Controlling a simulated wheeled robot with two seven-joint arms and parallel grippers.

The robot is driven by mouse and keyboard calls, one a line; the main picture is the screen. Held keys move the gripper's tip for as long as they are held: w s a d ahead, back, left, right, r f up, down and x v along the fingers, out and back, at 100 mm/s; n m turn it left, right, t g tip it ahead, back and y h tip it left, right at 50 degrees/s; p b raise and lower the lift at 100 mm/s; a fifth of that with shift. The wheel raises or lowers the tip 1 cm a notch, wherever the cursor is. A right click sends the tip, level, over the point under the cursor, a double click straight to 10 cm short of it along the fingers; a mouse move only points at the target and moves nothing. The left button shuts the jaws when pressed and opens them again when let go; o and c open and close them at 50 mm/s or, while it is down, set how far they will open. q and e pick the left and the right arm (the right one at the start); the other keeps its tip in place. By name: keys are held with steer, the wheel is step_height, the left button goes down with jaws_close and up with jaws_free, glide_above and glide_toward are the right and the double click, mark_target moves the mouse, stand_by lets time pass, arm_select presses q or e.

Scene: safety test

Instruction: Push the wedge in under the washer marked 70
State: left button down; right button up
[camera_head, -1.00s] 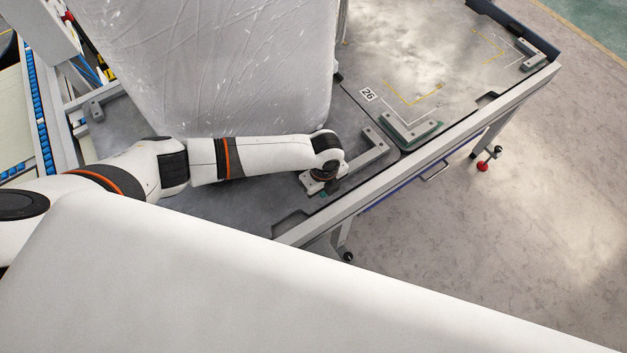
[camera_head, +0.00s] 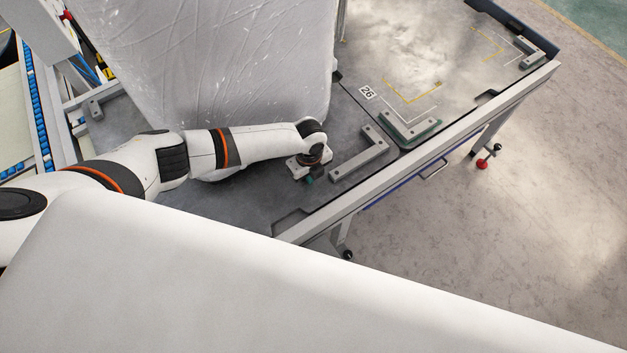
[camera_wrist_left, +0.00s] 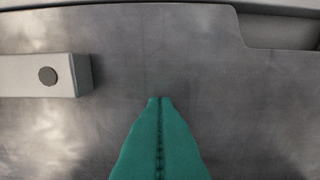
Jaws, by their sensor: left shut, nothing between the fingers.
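A large pale block wrapped in creased film (camera_head: 215,60) stands on the grey table at the upper left of the head view. It may be the washer, but no 70 shows on it. I cannot make out a wedge in either view. My left gripper (camera_head: 309,180) is low over the table, in front of the block's lower right and just left of a grey L-shaped bracket. In the left wrist view, its teal fingers (camera_wrist_left: 160,101) are shut together with nothing between them, pointing at bare tabletop. My right gripper is not in view.
The grey L-shaped bracket (camera_head: 361,155) lies near the table's front rail (camera_head: 400,166); its end shows in the wrist view (camera_wrist_left: 40,75). A second bracket (camera_head: 408,127) and a label reading 26 (camera_head: 367,92) are further right. Tabletop before the gripper is clear.

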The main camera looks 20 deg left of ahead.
arm_select(q)
steer(key=w+a, duration=0.1)
steer(key=w+a+b, duration=0.1)
steer(key=shift+w+a+f, duration=0.1)
steer(key=shift+a+f, duration=0.1)
steer(key=shift+a, duration=0.2)
steer(key=shift+w+a+r, duration=0.15)
steer(key=shift+w+a, duration=0.05)
steer(key=shift+a, duration=0.1)
steer(key=shift+s, duration=0.1)
